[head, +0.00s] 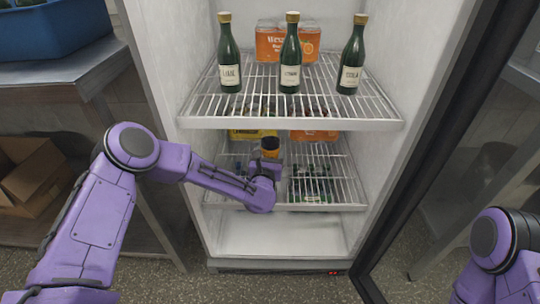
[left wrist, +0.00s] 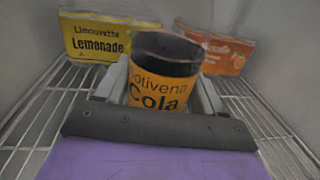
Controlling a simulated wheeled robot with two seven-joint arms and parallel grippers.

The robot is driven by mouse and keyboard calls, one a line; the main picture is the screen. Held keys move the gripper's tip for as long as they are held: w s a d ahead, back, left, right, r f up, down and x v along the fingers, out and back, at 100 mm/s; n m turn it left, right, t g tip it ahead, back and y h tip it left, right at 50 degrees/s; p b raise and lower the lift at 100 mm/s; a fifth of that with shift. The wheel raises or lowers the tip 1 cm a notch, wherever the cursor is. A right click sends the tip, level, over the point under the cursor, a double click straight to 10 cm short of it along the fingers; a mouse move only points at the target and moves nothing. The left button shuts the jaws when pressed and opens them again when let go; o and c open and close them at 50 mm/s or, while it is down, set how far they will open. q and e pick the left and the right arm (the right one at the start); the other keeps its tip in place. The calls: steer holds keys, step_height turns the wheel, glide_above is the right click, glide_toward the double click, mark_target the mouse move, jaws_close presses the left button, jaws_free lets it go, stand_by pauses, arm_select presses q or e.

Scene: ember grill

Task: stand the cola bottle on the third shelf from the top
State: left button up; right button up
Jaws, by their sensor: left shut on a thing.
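The cola bottle (left wrist: 163,90) has a dark top and a yellow-orange label reading Cola. My left gripper (left wrist: 165,80) is shut on it, one finger on each side, and the bottle looks roughly upright. In the head view the cola bottle (head: 270,147) shows just beyond my left wrist, over the lower wire shelf (head: 345,190). I cannot tell whether its base touches that shelf. The upper wire shelf (head: 200,105) is above it. My right gripper is out of view.
Lemonade cartons (left wrist: 95,38) and orange cartons (left wrist: 228,55) stand behind the bottle. Three green bottles (head: 290,60) and an orange carton (head: 268,42) stand on the upper shelf. The fridge door (head: 440,110) is open at right; a steel table (head: 60,70) is at left.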

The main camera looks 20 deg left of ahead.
arm_select(q)
steer(key=shift+w+f, duration=0.1)
steer(key=shift+f, duration=0.3)
steer(key=shift+r, duration=0.1)
steer(key=o, duration=1.3)
steer(key=shift+o, duration=0.2)
steer(key=shift+r, duration=0.15)
steer(key=s, duration=0.3)
steer(key=s+d+p, duration=0.1)
steer(key=s, duration=0.7)
steer(key=shift+d+p, duration=0.35)
steer(key=shift+s, duration=0.55)
